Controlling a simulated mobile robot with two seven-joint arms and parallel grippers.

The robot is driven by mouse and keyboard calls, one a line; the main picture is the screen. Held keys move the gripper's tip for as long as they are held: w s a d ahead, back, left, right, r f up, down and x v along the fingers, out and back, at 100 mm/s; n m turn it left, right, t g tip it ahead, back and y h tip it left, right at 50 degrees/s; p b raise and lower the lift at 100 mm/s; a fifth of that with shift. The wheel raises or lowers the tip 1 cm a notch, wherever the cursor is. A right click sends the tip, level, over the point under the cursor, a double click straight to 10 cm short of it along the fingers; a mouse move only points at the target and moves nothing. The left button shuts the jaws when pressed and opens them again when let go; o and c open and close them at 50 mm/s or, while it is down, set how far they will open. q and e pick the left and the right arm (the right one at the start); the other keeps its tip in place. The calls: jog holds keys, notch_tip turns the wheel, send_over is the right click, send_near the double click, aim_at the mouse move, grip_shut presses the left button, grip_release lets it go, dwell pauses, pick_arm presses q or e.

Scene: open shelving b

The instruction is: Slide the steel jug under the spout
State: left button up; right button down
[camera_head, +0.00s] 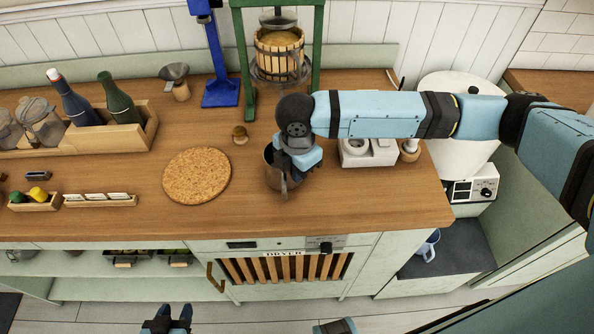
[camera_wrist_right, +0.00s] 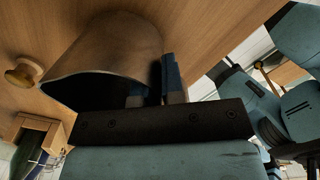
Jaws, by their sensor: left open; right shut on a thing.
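The steel jug (camera_head: 271,174) stands on the wooden counter in the head view, partly covered by my right gripper (camera_head: 287,172). In the right wrist view the jug (camera_wrist_right: 115,48) shows large, its open mouth toward the camera. My right gripper (camera_wrist_right: 155,88) is shut on its wall at the rim, one finger outside and the other at the mouth. The fruit press (camera_head: 280,52), with a slatted wooden basket in a green frame, stands behind the jug at the back; I cannot make out its spout clearly. My left gripper (camera_head: 168,318) is open and empty, low in front of the cabinets.
A round cork mat (camera_head: 197,175) lies left of the jug. A small wooden knob-like object (camera_head: 240,134) stands between jug and press. A blue stand (camera_head: 220,85) is left of the press; a white device (camera_head: 368,152) is right of the jug, under my right arm.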

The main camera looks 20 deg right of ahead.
jog(key=shift+w+f+b, duration=0.1)
jog(key=shift+f+b, duration=0.2)
jog(key=shift+f, duration=0.15)
jog(key=shift+w+d+r+p, duration=0.1)
jog(key=shift+w+r+p, duration=0.2)
jog(key=shift+w+p, duration=0.1)
jog(key=shift+w+d, duration=0.2)
jog(key=shift+w, duration=0.45)
jog(key=shift+w+d, duration=0.15)
jog(key=shift+w, duration=0.45)
jog(key=shift+w+d+p, duration=0.15)
jog(key=shift+w+p, duration=0.1)
jog(key=shift+w, duration=0.25)
jog(key=shift+w+d+p, duration=0.15)
jog(key=shift+w+p, duration=0.05)
jog(key=shift+w, duration=0.3)
pick_arm(q)
jog(key=shift+r, duration=0.3)
pick_arm(e)
jog(key=shift+w+d+f, duration=0.1)
jog(key=shift+w+d, duration=0.1)
jog(key=shift+w, duration=0.4)
jog(key=shift+w+d+f, duration=0.1)
jog(key=shift+w+d, duration=0.05)
jog(key=shift+w, duration=0.45)
pick_arm(q)
jog(key=shift+r+p, duration=0.4)
jog(key=shift+r, duration=0.05)
pick_arm(e)
jog(key=shift+f, duration=0.4)
